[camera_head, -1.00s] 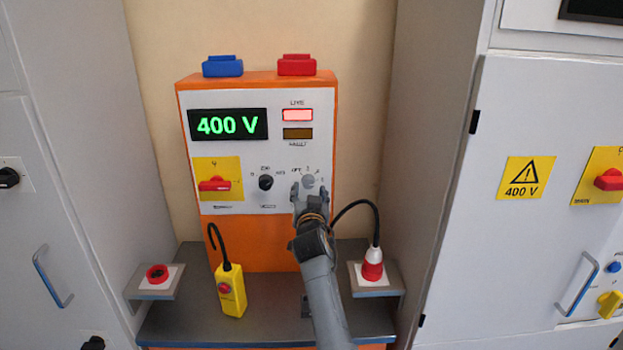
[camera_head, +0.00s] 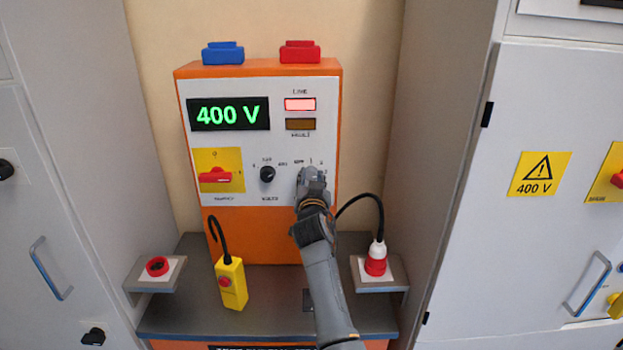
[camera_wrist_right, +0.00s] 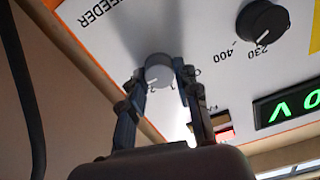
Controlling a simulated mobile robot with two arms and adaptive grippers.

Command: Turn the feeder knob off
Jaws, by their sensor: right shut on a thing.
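The feeder knob (camera_wrist_right: 158,71) is a round grey knob on the white panel face, near the word FEEDER in the right wrist view. The digits 1 and 2 show beside it; I cannot tell its exact setting. My right gripper (camera_wrist_right: 161,76) has its two fingers on either side of the knob and is shut on it. In the head view my right gripper (camera_head: 311,181) is at the panel's lower right and hides the knob. The live lamp (camera_head: 300,104) is lit pink and the display (camera_head: 228,114) reads 400 V. My left gripper is not in view.
A black volts knob (camera_head: 267,174) and a red switch on a yellow plate (camera_head: 235,160) are left of my gripper. A yellow pendant (camera_head: 231,284) stands on the grey shelf (camera_head: 200,318). A red-and-white plug (camera_head: 376,262) with a black cable is right of my arm.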

